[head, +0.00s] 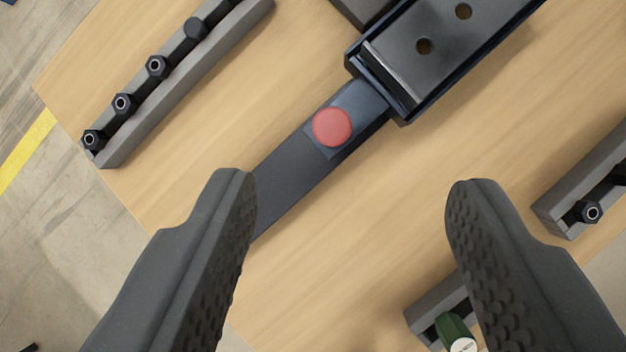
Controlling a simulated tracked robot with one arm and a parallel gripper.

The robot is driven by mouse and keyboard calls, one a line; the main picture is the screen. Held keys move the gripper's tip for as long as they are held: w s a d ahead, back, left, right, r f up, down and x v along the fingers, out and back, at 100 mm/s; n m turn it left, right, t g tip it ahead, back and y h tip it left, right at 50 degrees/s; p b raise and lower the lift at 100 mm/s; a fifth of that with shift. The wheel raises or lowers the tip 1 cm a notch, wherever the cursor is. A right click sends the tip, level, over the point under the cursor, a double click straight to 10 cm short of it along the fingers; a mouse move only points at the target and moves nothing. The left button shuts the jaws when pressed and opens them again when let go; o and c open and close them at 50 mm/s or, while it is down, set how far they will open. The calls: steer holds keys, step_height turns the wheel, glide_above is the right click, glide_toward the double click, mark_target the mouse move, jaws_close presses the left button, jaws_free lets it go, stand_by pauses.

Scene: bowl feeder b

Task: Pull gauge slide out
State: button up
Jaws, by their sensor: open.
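The gauge slide (328,134) appears to be the dark flat bar with a round red knob (332,127) on top. It reaches diagonally from a dark housing (400,112) at the upper right down toward the lower left. The housing has a grey plate with two round holes in view. My gripper (348,185) is open and empty, with one black finger at the lower left and one at the lower right. The red knob shows above the gap between the fingertips in the picture, apart from both. The left finger hides part of the slide's lower end.
A grey rail (180,95) with several black hex fittings lies at the upper left. Another rail (580,195) with a hex fitting is at the right edge. A dark green cylinder (450,328) sits in a grey holder by the right finger. Bare wooden tabletop (200,160) surrounds the slide.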

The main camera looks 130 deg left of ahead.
steer(key=g+p, duration=0.2)
glide_toward(333, 129)
steer(key=p+x, duration=0.3)
steer(key=x, duration=0.5)
steer(key=shift+w+f, duration=0.15)
steer(key=shift+f, duration=0.15)
steer(key=shift+t, duration=0.3)
jaws_close()
